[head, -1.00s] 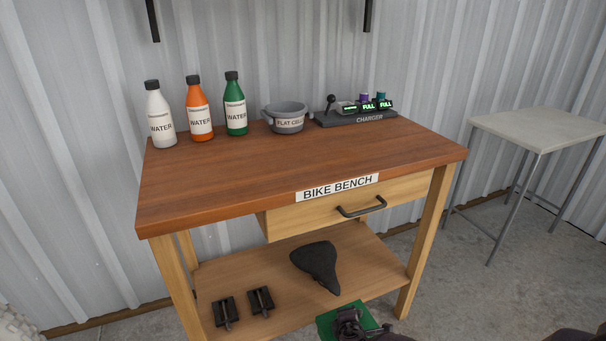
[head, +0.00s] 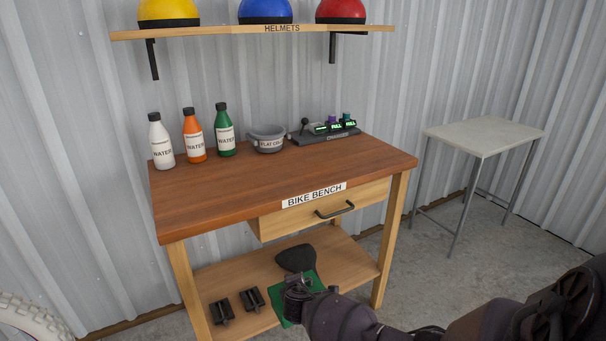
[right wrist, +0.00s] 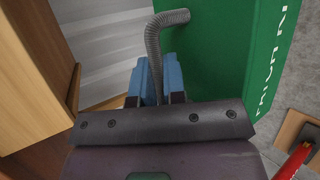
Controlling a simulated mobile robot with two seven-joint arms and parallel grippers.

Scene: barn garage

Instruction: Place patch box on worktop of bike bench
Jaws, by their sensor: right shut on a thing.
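The green patch box (head: 285,308) is in my right gripper (head: 298,286), in front of the bench's lower shelf and below the worktop. In the right wrist view the box (right wrist: 225,60) fills the upper right, with white lettering along its right edge. The blue fingers of the right gripper (right wrist: 158,82) are at its left part; their contact is partly hidden. The bike bench (head: 278,223) has a brown worktop (head: 235,192), with its front and middle bare. My left gripper is not in view.
Three water bottles (head: 194,140), a grey bowl (head: 267,140) and a charger (head: 325,134) line the worktop's back. A helmet shelf (head: 215,32) hangs above. Pedals (head: 222,311) and a saddle (head: 294,258) lie on the lower shelf. A side table (head: 485,135) stands right.

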